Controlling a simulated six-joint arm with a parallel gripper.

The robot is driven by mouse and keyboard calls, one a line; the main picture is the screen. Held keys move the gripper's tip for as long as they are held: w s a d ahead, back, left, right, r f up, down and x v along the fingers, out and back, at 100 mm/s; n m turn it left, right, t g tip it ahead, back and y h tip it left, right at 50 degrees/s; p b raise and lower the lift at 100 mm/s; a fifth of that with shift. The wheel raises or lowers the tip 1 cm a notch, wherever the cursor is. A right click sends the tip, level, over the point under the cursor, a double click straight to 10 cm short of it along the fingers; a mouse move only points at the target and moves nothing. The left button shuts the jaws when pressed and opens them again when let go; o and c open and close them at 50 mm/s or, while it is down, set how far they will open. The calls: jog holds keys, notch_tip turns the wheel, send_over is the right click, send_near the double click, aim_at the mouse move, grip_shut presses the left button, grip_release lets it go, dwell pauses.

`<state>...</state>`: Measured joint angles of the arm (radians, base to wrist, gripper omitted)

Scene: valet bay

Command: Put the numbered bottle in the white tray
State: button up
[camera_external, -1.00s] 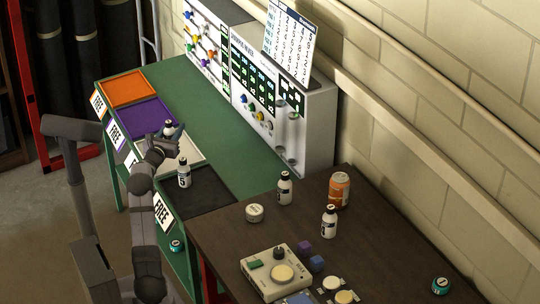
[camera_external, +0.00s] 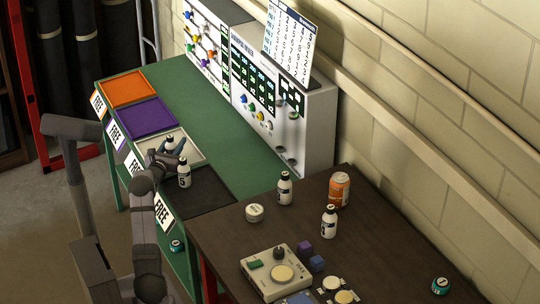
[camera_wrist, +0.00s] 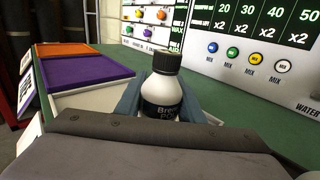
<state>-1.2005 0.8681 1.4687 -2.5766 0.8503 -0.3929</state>
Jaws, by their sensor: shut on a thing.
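My gripper (camera_external: 173,152) is shut on a white bottle (camera_external: 170,143) with a black cap. In the wrist view the bottle (camera_wrist: 164,88) is upright between the fingers, its dark label partly hidden; no number is readable there. It is at the white tray (camera_external: 194,155); I cannot tell whether it touches the tray floor. In the wrist view the white tray (camera_wrist: 85,98) shows beside the purple one. Another white bottle (camera_external: 184,175), with a dark mark like a digit, stands near the edge between the white and black trays.
Purple (camera_external: 150,118) and orange (camera_external: 124,91) trays are empty; the black tray (camera_external: 212,190) lies nearer. Panels line the back.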

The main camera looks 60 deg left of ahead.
aim_at(169, 152)
jog(key=o, duration=1.1)
jog(key=shift+f, duration=0.1)
jog(key=shift+r, duration=0.2)
jog(key=shift+s+d+f, duration=0.1)
jog(key=shift+s+d, duration=0.25)
jog(key=shift+s, duration=0.05)
jog(key=b+v, duration=0.1)
jog(key=v, duration=1)
jog(key=shift+w, duration=0.1)
